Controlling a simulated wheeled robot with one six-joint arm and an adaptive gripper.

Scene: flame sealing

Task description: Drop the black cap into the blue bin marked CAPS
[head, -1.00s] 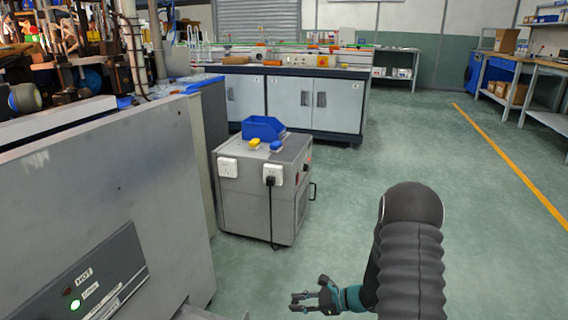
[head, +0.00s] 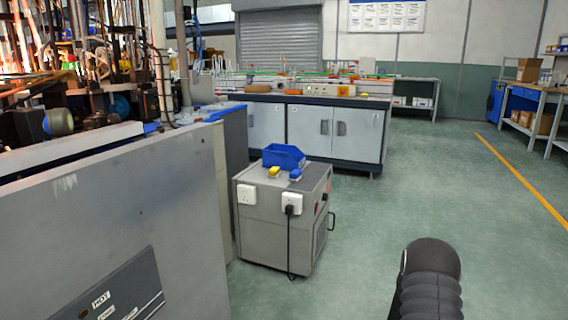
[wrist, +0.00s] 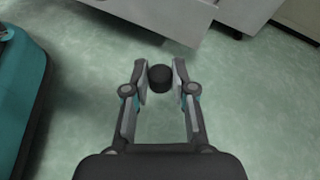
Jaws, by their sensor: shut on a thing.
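The black cap (wrist: 160,77) is a small dark cylinder between the two fingertips of my gripper (wrist: 160,80) in the wrist view. My gripper is shut on it and holds it over the green floor. A blue open bin (head: 284,157) sits on top of a grey box-shaped cabinet (head: 268,235) in the head view. No CAPS marking is readable on it. My gripper is out of the head view; only my dark arm link shows at the lower right, well apart from the bin.
A yellow item (head: 274,171) and a blue item (head: 295,174) lie in front of the bin. A large grey machine (head: 130,220) marked HOT fills the left. A long workbench (head: 330,130) stands behind the cabinet. Green floor (head: 400,200) is clear to the right.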

